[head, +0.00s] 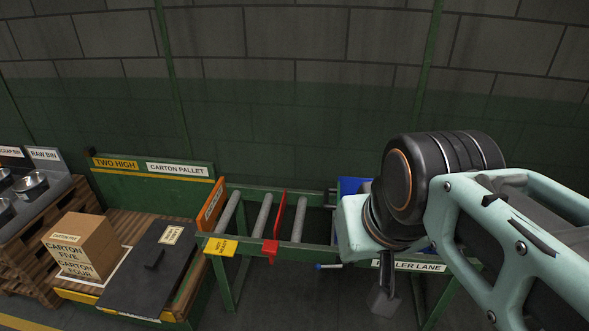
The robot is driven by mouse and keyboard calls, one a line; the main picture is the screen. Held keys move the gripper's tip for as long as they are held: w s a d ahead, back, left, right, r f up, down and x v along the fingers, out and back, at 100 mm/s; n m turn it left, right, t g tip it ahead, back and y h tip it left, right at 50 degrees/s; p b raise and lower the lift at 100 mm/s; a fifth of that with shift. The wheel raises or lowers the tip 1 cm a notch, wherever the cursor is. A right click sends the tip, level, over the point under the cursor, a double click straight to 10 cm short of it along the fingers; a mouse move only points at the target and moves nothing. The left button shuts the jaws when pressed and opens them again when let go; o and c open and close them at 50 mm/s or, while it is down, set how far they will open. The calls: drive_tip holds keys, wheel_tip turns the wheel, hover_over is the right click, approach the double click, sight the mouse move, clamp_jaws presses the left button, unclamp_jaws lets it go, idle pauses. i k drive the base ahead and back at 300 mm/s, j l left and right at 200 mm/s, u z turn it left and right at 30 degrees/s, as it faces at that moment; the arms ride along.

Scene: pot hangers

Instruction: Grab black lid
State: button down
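Stacked cartons (85,243) stand left of the lid on the wooden pallet (122,222). A green roller lane (262,218) with red and orange stops lies between lid and gripper. A blue bin (350,185) is partly hidden behind my arm. Metal pots (30,185) sit far left.

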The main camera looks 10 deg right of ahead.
sight(144, 285)
drive_tip(key=z, duration=0.25)
drive_tip(key=i+l+u, duration=0.25)
drive_tip(key=l, duration=0.2)
drive_tip(key=u, duration=1.4)
drive_tip(key=i+j, duration=0.15)
drive_tip(key=i, duration=0.35)
drive_tip(key=i+j, duration=0.15)
drive_tip(key=i, duration=0.35)
drive_tip(key=i+j, duration=0.15)
drive_tip(key=i, duration=0.35)
drive_tip(key=i+j, duration=0.15)
drive_tip(key=i, duration=0.35)
